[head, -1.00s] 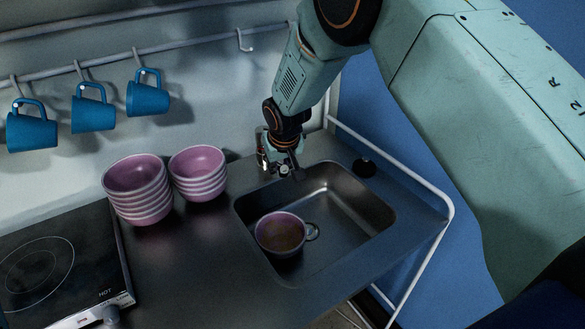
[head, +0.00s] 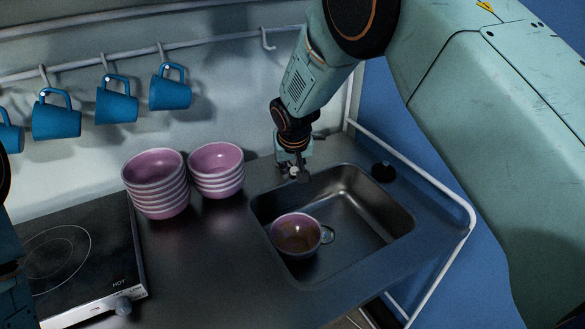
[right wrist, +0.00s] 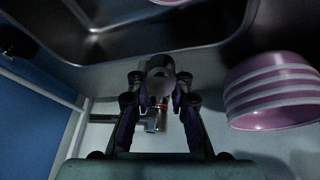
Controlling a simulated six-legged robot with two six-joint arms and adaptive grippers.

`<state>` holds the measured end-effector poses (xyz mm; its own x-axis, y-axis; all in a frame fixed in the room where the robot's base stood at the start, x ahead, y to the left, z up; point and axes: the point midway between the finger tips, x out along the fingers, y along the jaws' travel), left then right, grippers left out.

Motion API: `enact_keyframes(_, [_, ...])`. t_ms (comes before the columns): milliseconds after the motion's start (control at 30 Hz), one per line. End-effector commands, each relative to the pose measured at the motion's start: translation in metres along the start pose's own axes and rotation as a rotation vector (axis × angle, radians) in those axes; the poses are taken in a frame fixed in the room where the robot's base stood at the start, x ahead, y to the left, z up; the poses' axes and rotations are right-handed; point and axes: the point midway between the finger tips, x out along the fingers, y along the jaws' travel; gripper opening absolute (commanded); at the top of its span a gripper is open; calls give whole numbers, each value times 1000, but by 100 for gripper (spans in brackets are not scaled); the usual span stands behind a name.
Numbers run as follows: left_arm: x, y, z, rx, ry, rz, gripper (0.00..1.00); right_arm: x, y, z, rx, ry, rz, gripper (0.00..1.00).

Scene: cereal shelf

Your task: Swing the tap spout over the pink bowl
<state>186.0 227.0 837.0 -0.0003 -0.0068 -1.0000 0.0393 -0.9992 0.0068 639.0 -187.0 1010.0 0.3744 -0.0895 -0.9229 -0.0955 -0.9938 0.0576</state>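The pink bowl (head: 297,236) sits upright in the left part of the sink (head: 395,222), with a small ring shape at its right side. In the head view the tap spout (head: 304,176) shows only in part at the sink's back edge. My right gripper (head: 292,168) is there with it. In the right wrist view the tap spout (right wrist: 160,72) is a rounded grey end with chrome below it. The fingers of my right gripper (right wrist: 160,82) lie close on both sides and appear shut on it. My left gripper is not in view; dark arm parts show at the left edge.
Two stacks of pink bowls (head: 156,192) (head: 217,178) stand left of the sink; one shows in the right wrist view (right wrist: 270,95). A black hob (head: 75,260) is at the left. Blue mugs (head: 117,104) hang from a rail. Counter in front of the stacks is clear.

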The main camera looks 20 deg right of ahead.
Motion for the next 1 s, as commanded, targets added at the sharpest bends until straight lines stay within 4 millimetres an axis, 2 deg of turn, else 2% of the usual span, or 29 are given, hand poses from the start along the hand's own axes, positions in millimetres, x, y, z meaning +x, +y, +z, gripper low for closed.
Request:
enact_keyframes(33, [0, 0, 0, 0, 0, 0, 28, 0, 0, 2, 0, -3, 1, 24])
enact_keyframes(267, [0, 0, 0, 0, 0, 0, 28, 0, 1, 0, 1, -1, 0, 43])
enact_keyframes(633, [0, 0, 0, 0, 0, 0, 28, -6, 1, -1, 1, 3, 0, 43])
enact_keyframes(767, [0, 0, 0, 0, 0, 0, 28, -24, 1, -2, 1, 4, 0, 43])
enact_keyframes(1000, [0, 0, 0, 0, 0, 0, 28, -72, 1, -1, 1, 4, 1, 43])
